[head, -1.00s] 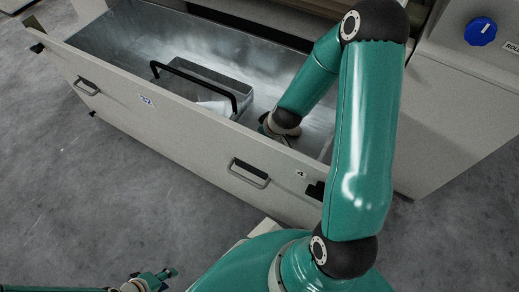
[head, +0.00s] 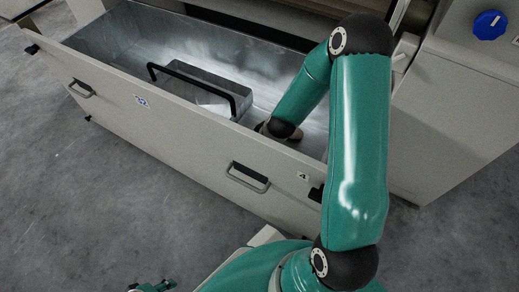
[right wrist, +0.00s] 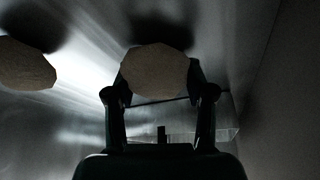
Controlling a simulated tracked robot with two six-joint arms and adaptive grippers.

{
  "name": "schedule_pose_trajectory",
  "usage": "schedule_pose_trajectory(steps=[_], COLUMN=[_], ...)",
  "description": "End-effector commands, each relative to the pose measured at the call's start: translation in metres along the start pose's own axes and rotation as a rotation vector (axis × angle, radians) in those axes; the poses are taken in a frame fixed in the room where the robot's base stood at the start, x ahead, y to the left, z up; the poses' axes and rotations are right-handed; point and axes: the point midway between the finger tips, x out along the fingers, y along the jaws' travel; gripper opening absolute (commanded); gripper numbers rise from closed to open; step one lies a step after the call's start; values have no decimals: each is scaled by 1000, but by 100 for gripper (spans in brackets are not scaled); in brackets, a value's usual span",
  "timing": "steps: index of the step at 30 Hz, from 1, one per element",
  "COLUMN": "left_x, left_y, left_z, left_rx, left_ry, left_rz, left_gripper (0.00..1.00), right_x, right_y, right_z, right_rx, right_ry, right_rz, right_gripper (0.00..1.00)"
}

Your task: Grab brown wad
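In the right wrist view a rounded, dull brownish wad (right wrist: 154,72) lies between the tips of my right gripper (right wrist: 157,82). The fingers stand wide apart, one on each side; whether they touch it is too dark to tell. A second similar wad (right wrist: 22,65) lies to the left, apart from the gripper. My left gripper (head: 152,286) shows only partly at the bottom edge, away from the drawer.
A metal bin (head: 205,85) with a black handle (head: 190,84) sits in the drawer left of my right arm. The drawer front (head: 165,125) stands between my base and the inside. A cabinet with a blue knob (head: 489,25) is at the right. Grey floor (head: 90,210) is free at left.

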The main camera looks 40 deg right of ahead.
Motion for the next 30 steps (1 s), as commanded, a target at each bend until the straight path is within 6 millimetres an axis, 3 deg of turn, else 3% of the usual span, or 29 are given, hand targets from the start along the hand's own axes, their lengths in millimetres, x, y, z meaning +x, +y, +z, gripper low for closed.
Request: schedule_pose_trajectory(steps=[1, 4, 19, 26, 30], left_x=[0, 0, -6, -26, -49], left_y=[0, 0, 2, 9, 18], left_z=[0, 0, 0, 0, 0], left_rx=[0, 0, 0, 0, 0], left_ry=[0, 0, 0, 0, 0], left_rz=[0, 0, 0, 0, 0], left_gripper=[40, 40, 40, 40, 40], right_x=[0, 0, -7, -31, -58], right_y=[0, 0, 0, 0, 1], right_z=[0, 0, -3, -13, -24], right_rx=[0, 0, 1, 1, 2], right_ry=[0, 0, 0, 0, 2], right_rz=[0, 0, 0, 0, 1], right_gripper=[40, 24, 23, 23, 23])
